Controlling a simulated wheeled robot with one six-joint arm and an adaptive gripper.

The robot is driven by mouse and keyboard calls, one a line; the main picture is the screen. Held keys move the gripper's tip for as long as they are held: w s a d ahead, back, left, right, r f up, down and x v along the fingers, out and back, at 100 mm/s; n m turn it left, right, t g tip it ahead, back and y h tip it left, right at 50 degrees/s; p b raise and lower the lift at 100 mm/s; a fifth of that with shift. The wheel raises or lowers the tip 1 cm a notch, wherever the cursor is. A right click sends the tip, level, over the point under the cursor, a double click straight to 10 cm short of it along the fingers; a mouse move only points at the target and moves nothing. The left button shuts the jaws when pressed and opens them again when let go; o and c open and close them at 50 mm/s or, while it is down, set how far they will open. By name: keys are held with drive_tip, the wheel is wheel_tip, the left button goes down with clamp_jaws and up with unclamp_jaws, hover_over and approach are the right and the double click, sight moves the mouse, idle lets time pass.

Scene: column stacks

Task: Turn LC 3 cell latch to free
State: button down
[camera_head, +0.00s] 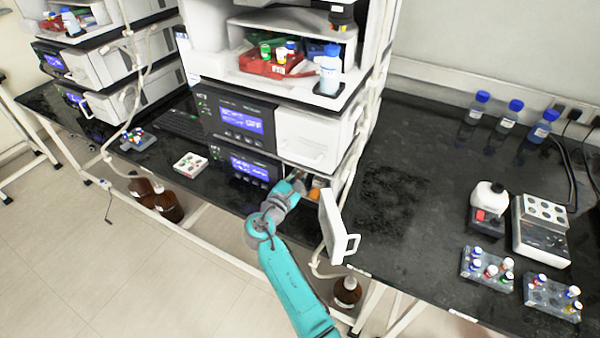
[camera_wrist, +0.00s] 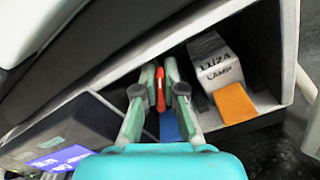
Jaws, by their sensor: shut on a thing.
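My gripper (camera_wrist: 159,98) is inside an open instrument compartment (camera_wrist: 272,95). Its two fingers are shut on a red latch handle (camera_wrist: 160,88), seen in the wrist view. In the head view my gripper (camera_head: 303,180) reaches into the lowest unit of the middle stack, and the latch is hidden there. A blue part (camera_wrist: 171,127) shows just below the fingers. Right of the fingers are a white box (camera_wrist: 215,66) marked "LUZA LAMP" and an orange block (camera_wrist: 235,103). I cannot tell the latch's exact angle.
The compartment's white door (camera_head: 336,226) hangs open right of my arm. The closed white door (camera_head: 310,140) of the unit above sits close over my gripper. The bench right of the open door is clear nearby.

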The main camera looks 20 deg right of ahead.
drive_tip(key=shift+s+d+f+m, duration=0.1)
drive_tip(key=shift+m, duration=1)
drive_tip(key=shift+s+f+m, duration=0.1)
drive_tip(key=shift+m, duration=1)
drive_tip(key=c, duration=1.3)
unclamp_jaws()
drive_tip(key=shift+o, duration=0.2)
drive_tip(key=v, duration=1.2)
